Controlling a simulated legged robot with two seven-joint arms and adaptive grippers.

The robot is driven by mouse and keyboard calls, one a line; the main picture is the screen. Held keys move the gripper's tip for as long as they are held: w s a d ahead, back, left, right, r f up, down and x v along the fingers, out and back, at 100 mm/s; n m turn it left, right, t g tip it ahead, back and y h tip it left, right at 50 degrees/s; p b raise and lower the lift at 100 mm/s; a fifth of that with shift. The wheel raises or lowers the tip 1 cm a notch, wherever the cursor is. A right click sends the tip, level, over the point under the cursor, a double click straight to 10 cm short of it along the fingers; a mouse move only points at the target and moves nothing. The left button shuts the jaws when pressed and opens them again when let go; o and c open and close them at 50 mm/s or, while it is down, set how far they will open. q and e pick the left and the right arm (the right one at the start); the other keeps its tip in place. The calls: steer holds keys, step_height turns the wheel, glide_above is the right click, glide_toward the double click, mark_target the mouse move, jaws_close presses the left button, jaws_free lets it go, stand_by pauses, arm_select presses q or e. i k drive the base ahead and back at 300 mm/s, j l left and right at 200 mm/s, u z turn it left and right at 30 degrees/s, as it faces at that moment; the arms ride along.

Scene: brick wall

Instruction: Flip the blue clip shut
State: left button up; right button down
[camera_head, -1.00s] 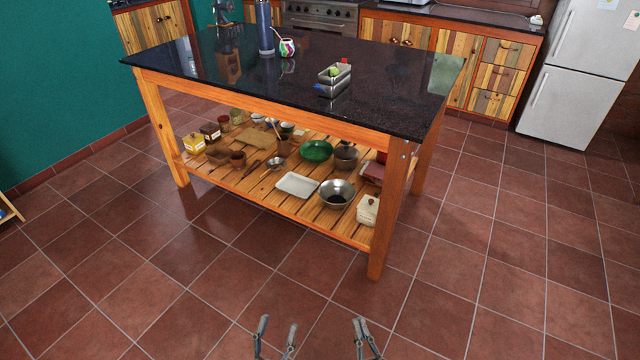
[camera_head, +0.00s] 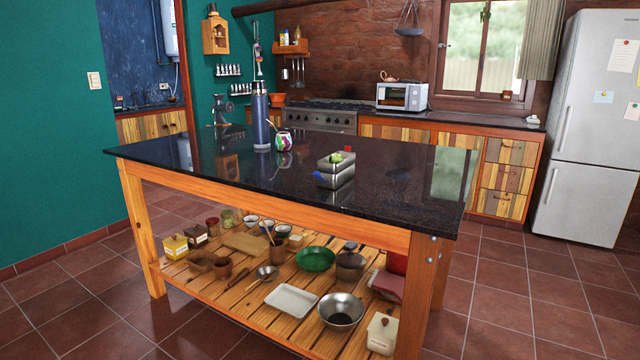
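A small blue piece (camera_head: 318,175), likely the blue clip, shows at the front left of a metal container (camera_head: 337,162) on the dark island countertop (camera_head: 240,176). It is too small to tell whether the clip is open or shut. A small red piece (camera_head: 348,149) shows at the container's back right. Something green (camera_head: 337,157) is inside the container. Neither of my grippers is in view.
A blue bottle (camera_head: 261,118) and a patterned mate cup (camera_head: 284,141) stand left of the container. The front and right of the countertop are clear. The slatted lower shelf (camera_head: 240,310) holds bowls, pots and jars. Tiled floor is open at right.

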mark_target(317, 174)
steer(key=i+z, duration=0.2)
steer(key=i, duration=0.3)
steer(key=i+j+z, duration=0.1)
steer(key=i+z, duration=0.15)
steer(key=i, duration=0.2)
steer(key=i+j+z, duration=0.2)
steer(key=i, duration=0.25)
steer(key=i+j+z, duration=0.2)
steer(key=i, duration=0.3)
